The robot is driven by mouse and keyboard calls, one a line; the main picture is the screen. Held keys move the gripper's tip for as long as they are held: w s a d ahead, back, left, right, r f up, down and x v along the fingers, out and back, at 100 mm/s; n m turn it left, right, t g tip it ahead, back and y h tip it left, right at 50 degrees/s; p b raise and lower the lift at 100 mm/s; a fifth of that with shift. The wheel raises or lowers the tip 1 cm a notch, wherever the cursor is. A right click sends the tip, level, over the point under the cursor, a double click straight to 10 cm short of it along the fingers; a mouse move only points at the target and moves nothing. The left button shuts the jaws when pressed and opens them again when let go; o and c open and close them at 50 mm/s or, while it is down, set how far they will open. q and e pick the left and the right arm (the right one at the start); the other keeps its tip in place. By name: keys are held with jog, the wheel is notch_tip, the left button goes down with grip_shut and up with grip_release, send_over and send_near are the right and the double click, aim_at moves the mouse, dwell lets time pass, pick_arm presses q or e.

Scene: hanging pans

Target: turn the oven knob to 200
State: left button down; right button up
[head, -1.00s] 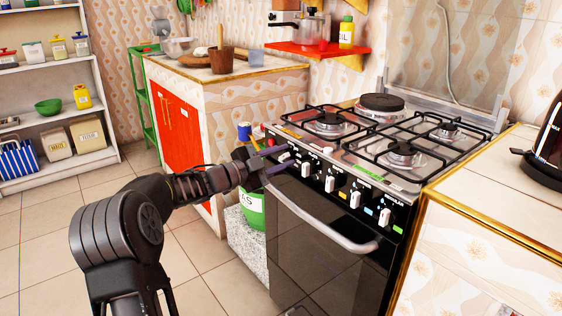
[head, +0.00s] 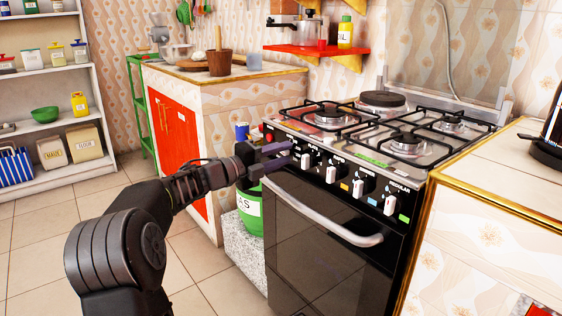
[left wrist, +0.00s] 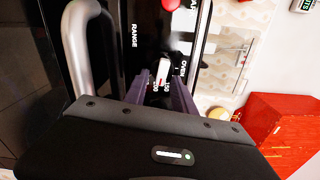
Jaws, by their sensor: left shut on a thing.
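The oven knob (left wrist: 162,72) is a white knob at the left end of the stove's black front panel. In the left wrist view it sits between the two purple-grey fingers of my left gripper (left wrist: 158,84). The word OVEN and small numbers are printed by it; its exact setting is hard to read. In the head view my left gripper (head: 284,156) reaches the panel's left end from the left, shut on the knob, and mostly hides it. The stove (head: 322,208) has a dark glass oven door. My right gripper is not in view.
Several more white knobs, one of them here (head: 331,174), line the panel to the right. The silver door handle (head: 345,232) curves out below. Left of the stove are a green bucket (head: 249,212) and a red-doored cabinet (head: 178,135). A tiled counter (head: 475,230) adjoins the right.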

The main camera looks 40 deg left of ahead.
pick_arm(q)
jog(key=shift+f+m, duration=0.15)
jog(key=shift+m, duration=0.35)
jog(key=shift+b, duration=0.3)
jog(key=c, duration=1.1)
grip_release()
jog(key=shift+o, duration=0.2)
jog(key=p+v, duration=0.1)
jog(key=v, duration=0.6)
jog(key=shift+s+p, duration=0.4)
